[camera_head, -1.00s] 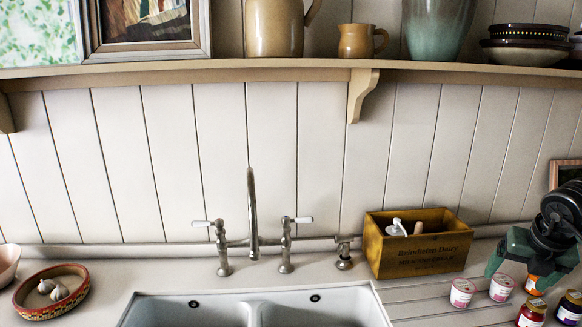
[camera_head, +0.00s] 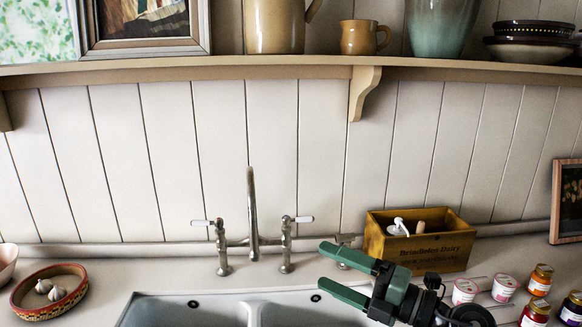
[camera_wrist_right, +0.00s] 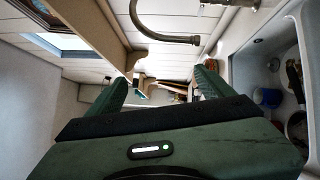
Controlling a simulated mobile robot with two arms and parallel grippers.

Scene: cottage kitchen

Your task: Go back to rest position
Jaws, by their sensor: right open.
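My right gripper (camera_head: 333,274) is in the lower right of the head view, over the right part of the sink and in front of the wooden box. Its two green fingers point left, are spread apart and hold nothing. In the right wrist view the fingers (camera_wrist_right: 158,88) also stand apart with nothing between them. My left gripper is not in view.
A white sink (camera_head: 150,309) with a tall tap (camera_head: 252,215) lies by the gripper. A wooden box (camera_head: 450,247), small tubs (camera_head: 504,288) and jars (camera_head: 540,280) stand right. A garlic bowl (camera_head: 72,287) is left. A shelf (camera_head: 230,69) crosses above.

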